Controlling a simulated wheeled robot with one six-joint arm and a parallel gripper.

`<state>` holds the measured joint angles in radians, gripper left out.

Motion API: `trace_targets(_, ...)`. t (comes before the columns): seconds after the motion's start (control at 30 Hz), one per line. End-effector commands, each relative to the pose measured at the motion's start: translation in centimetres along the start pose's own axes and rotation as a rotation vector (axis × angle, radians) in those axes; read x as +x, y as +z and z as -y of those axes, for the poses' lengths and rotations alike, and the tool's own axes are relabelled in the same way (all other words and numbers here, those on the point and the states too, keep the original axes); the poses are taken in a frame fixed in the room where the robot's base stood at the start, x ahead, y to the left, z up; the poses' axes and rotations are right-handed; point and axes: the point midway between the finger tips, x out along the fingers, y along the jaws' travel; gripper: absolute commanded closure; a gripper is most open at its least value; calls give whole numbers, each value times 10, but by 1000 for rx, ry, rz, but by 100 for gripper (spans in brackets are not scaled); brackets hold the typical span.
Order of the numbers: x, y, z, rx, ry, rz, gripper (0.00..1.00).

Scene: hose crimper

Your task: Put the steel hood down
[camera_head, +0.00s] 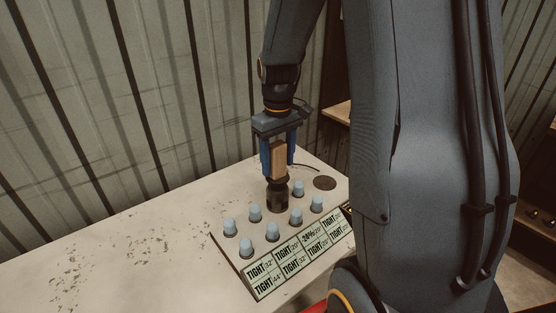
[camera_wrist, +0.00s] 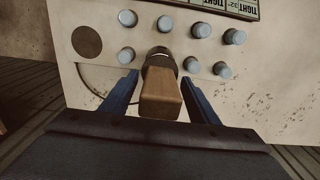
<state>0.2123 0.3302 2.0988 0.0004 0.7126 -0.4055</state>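The steel hood (camera_head: 277,197) is a dark, short cylinder with a tan wooden block handle (camera_head: 278,160) on top. It stands upright on the pale board, in the gap in the back row of blue-capped knobs, and hides whatever is beneath it. In the wrist view the handle (camera_wrist: 160,95) is in the middle, with the dark hood (camera_wrist: 160,60) beyond it. My gripper (camera_head: 278,172) points down with its blue fingers on both sides of the handle. In the wrist view my gripper (camera_wrist: 160,78) shows narrow gaps between fingers and handle, so it looks open around it.
Several blue-capped knobs (camera_head: 272,232) stand close around the hood. A label panel (camera_head: 295,255) with "TIGHT" cells lies along the board's front. A dark round disc (camera_head: 325,183) is at the right. The pale table (camera_head: 120,260) is clear to the left; a corrugated wall (camera_head: 150,90) stands behind.

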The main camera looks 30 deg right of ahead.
Motion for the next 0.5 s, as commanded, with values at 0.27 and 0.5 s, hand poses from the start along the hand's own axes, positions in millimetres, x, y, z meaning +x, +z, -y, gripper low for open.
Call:
trace_targets(0.27,-1,0,0,0,0,0,45)
trace_targets(0.5,-24,-2,-1,0,2,-4,45)
